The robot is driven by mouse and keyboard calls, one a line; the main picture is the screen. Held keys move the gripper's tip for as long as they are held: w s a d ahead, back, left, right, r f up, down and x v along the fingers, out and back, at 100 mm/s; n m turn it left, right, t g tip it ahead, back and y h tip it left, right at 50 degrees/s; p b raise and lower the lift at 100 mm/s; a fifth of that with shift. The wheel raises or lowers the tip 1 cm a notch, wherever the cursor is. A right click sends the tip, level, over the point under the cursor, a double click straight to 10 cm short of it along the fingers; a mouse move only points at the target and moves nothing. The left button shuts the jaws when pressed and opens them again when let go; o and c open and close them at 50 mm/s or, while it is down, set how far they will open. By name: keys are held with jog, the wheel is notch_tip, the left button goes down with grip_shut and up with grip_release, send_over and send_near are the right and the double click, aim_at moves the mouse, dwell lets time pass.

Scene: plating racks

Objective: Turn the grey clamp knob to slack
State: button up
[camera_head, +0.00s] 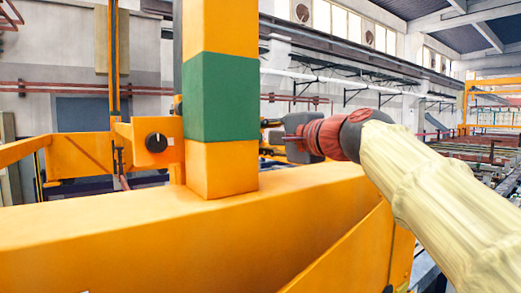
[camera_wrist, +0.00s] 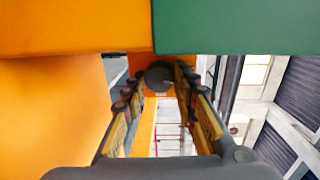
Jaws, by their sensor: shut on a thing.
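In the wrist view a round dark grey knob (camera_wrist: 159,76) sits against an orange face, between the tips of my two fingers. My gripper (camera_wrist: 160,84) is shut on it, with a finger on each side. In the head view my gripper (camera_head: 268,129) reaches leftward behind the post, and the post hides the fingertips and the knob they hold. Another dark round knob (camera_head: 157,142) with a white mark shows on an orange bracket left of the post, and nothing touches it.
The orange post with a green band (camera_head: 222,98) stands close beside my gripper and crosses the top of the wrist view. A wide orange beam (camera_head: 200,235) runs below. An orange side rail (camera_head: 28,150) lies at left. Open hall space shows at right.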

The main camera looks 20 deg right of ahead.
jog(key=shift+f+n+b, duration=0.1)
jog(key=shift+n+b, duration=0.6)
jog(key=shift+n, duration=0.3)
jog(key=o, duration=1.2)
jog(key=shift+c, duration=0.2)
jog(key=v, duration=1.1)
jog(key=shift+s, duration=0.45)
